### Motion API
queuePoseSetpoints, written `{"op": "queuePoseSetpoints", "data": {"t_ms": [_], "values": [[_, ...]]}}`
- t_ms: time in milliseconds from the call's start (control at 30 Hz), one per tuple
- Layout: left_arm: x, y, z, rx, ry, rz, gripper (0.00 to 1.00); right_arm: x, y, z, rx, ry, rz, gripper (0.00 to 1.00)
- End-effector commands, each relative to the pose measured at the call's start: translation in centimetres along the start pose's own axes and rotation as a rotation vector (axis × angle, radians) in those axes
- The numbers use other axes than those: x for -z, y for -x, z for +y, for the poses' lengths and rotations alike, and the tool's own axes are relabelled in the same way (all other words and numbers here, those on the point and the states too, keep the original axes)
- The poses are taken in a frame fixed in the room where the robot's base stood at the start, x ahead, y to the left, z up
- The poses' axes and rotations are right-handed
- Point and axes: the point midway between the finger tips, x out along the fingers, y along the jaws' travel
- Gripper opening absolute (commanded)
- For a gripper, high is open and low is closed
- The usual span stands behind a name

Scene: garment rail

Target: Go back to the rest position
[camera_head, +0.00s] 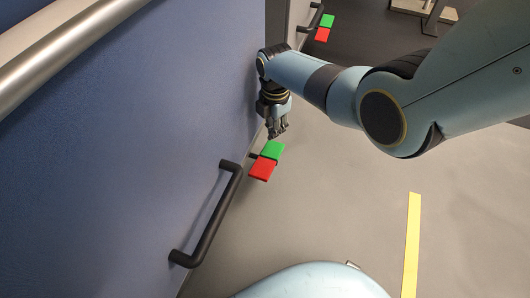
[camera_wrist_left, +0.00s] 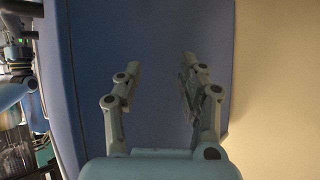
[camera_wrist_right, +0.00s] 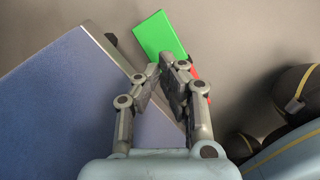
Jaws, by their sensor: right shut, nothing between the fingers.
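My right gripper (camera_head: 277,131) points down beside the blue panel, just above a green and red plate. It is shut and empty. In the right wrist view its fingertips (camera_wrist_right: 168,66) are together, in front of the green part (camera_wrist_right: 160,38) and the red part (camera_wrist_right: 204,84). In the head view the green part (camera_head: 272,150) is nearest the gripper and the red part (camera_head: 262,169) lies below it. My left gripper is outside the head view. In the left wrist view its fingers (camera_wrist_left: 160,72) are spread apart with nothing between them, before a blue surface.
The blue panel (camera_head: 130,140) fills the left, with a black handle (camera_head: 211,220) and a metal rail (camera_head: 60,50). Another green and red plate (camera_head: 325,27) is farther back. Grey floor (camera_head: 340,200) with a yellow stripe (camera_head: 411,245) is open to the right.

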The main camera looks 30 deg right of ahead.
Motion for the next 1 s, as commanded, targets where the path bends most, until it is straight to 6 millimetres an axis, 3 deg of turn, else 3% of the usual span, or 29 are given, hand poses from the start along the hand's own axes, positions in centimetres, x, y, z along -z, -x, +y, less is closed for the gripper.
{"op": "queuePoseSetpoints", "data": {"t_ms": [167,733,867,1000], "values": [[1.6,0.4,-0.1,0.002,-0.001,0.018,0.4,0.0,1.6,0.1,-0.003,0.0,-0.001,0.0],[1.5,0.4,-0.1,0.002,-0.001,0.015,0.4,0.0,1.3,-0.2,-0.001,-0.007,-0.001,0.0],[1.5,0.1,-0.2,0.002,0.0,-0.008,0.4,0.1,0.3,-2.1,-0.029,-0.101,-0.011,0.0],[1.3,-0.4,-0.3,0.002,0.004,-0.078,0.4,0.6,-0.8,-7.1,-0.12,-0.362,-0.022,0.0]]}}
